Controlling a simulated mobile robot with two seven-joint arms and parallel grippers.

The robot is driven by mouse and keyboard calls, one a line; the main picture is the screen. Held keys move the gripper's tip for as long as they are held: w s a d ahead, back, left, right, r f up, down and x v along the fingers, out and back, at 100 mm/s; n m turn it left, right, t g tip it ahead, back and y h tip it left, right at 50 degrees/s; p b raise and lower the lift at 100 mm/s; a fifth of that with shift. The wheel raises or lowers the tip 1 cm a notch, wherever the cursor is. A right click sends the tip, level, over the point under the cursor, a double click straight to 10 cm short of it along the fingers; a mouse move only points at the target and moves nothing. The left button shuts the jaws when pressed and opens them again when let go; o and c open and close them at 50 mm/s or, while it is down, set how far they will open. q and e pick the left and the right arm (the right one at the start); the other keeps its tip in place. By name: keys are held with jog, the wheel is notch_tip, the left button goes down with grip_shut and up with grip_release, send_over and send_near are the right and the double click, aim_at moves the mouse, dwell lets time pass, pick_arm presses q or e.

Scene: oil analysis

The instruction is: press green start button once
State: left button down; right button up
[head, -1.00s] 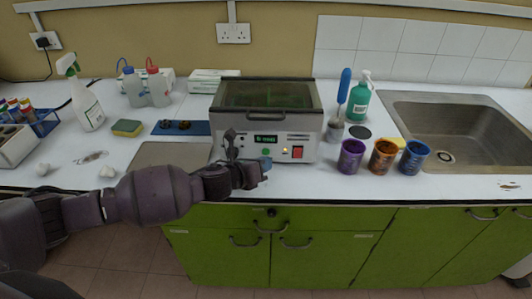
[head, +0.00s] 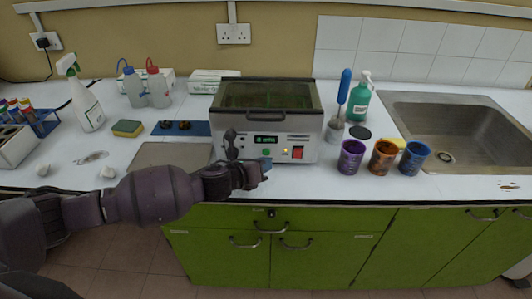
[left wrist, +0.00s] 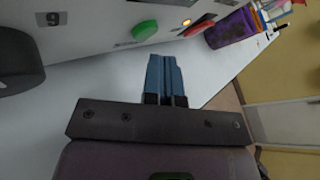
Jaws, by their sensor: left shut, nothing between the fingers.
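The grey machine (head: 225,150) stands on the white counter with a clear lid, a lit display (head: 266,140), an orange light and a red switch (head: 298,153). The green start button (head: 266,153) is on its front panel and shows as a green disc in the left wrist view (left wrist: 145,30). My left gripper (head: 266,163) is shut and empty, just in front of the panel below the button. In the left wrist view its blue fingertips (left wrist: 164,72) are together, apart from the button. My right gripper is not in view.
Purple (head: 351,158), orange (head: 383,157) and blue (head: 414,158) cups stand right of the machine, before the sink (head: 465,135). A green pump bottle (head: 360,103) is behind them. A grey plate (head: 165,153) lies left of the machine.

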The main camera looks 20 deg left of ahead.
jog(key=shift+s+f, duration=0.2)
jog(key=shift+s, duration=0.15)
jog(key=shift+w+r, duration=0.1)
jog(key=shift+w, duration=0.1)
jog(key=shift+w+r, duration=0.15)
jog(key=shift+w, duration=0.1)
pick_arm(q)
jog(key=shift+w, duration=0.1)
jog(key=shift+w+a, duration=0.1)
jog(key=shift+w, duration=0.15)
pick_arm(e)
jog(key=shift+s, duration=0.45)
pick_arm(q)
jog(key=shift+w, duration=0.15)
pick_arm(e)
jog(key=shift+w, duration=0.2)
